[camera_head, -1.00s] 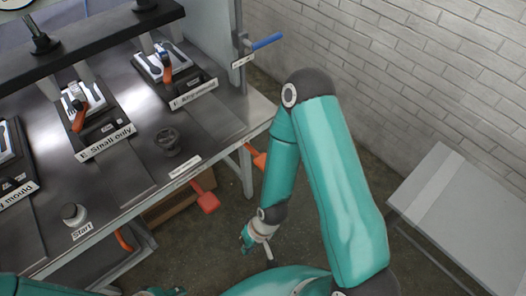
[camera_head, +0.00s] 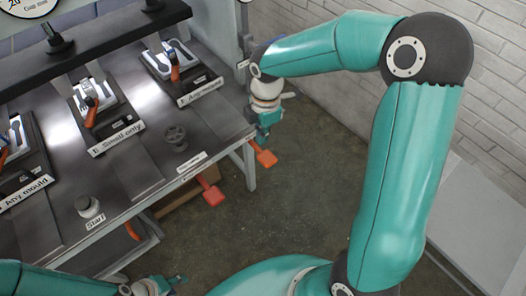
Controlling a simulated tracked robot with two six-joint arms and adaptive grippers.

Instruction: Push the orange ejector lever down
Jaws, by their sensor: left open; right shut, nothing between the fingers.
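Which one is the ejector lever I cannot tell; the label (camera_head: 191,162) on the edge is too small to read. My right gripper (camera_head: 264,138) is shut and empty, pointing down just above the lighter orange lever at the table's right corner. Whether it touches that lever I cannot tell. My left gripper (camera_head: 180,279) is open at the bottom edge, low and apart from the levers, only partly in view.
The steel table (camera_head: 150,178) carries several moulds with orange handles under a dark beam (camera_head: 90,42). A dark knob (camera_head: 175,138) and a start button (camera_head: 88,206) stand near the front edge. A grey panel (camera_head: 485,220) is at right. The floor in front is clear.

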